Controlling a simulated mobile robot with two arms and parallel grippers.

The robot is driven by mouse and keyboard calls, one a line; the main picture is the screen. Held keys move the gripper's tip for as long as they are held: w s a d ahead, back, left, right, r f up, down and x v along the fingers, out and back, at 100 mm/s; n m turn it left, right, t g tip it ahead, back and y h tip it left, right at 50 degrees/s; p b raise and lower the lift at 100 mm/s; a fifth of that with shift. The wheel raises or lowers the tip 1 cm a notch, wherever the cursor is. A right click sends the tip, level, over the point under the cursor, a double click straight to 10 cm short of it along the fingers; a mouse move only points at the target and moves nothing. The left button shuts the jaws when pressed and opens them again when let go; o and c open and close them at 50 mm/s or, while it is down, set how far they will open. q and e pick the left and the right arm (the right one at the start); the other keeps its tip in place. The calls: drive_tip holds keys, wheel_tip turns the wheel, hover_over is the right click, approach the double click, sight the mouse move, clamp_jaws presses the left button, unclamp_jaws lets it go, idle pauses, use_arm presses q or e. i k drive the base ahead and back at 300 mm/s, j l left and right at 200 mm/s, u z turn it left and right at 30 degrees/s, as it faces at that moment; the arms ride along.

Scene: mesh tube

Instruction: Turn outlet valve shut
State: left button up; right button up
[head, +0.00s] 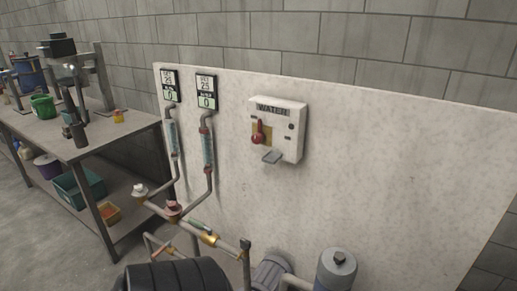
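Several pipe fittings sit low in front of the pale panel (400,150). A white-topped fitting (138,191) is at the left, and a red fitting (172,208) joins the pipes below the two clear tubes. A green lever (200,225) lies along the slanted pipe beside a brass body (210,239). A dark-topped upright fitting (245,246) stands at the pipe's lower right end. No label shows which one is the outlet valve, and I cannot tell whether any is open or shut. Neither of my grippers is in view.
A white WATER box (288,145) with a red lever (258,133) hangs on the panel, right of two small displays (207,92). A black ribbed tank (180,277) and a grey cylinder (336,272) stand at the bottom. A cluttered workbench (110,135) is at the left.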

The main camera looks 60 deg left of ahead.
sight(191, 220)
drive_tip(key=u, duration=2.55)
